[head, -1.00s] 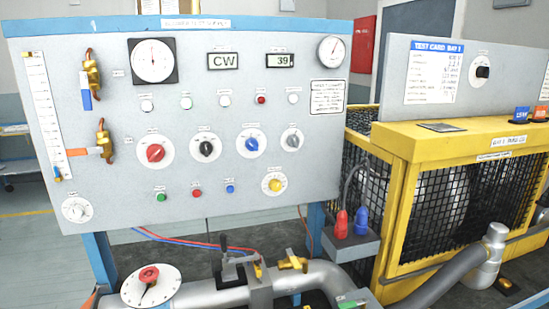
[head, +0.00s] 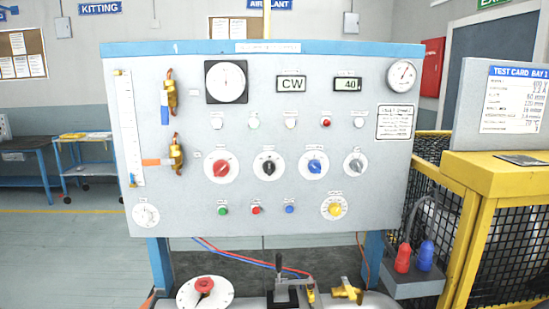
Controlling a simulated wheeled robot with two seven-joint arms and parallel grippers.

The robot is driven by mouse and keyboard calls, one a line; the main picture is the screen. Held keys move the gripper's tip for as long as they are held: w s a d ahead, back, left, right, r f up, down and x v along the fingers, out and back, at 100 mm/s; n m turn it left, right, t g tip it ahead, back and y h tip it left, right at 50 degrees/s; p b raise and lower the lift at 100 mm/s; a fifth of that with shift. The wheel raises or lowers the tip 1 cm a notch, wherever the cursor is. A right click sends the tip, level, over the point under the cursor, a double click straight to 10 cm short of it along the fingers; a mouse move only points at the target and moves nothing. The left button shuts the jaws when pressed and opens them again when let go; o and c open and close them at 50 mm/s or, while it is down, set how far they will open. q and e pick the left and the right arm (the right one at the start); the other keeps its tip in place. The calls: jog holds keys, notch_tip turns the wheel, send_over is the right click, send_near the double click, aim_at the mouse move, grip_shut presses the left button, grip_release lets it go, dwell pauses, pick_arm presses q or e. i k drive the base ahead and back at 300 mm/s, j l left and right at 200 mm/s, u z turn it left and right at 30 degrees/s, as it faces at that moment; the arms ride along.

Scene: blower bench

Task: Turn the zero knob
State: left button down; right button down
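The grey control panel (head: 285,225) stands upright in front of me. Its labels are too small to read, so I cannot tell for sure which knob is the zero knob. A small white dial knob (head: 145,214) sits at the lower left, under the tall white scale (head: 131,130). A row holds a red knob (head: 221,167), a black knob (head: 268,167), a blue knob (head: 314,166) and a grey knob (head: 355,164). A yellow knob (head: 334,208) is at the lower right. Neither gripper is in view.
Two brass valves, one with a blue handle (head: 165,115) and one with an orange handle (head: 152,162), stick out beside the scale. A yellow mesh cage (head: 470,230) stands at the right. The space before the panel face is clear.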

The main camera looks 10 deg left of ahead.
aim_at(145, 215)
jog(key=u, duration=1.25)
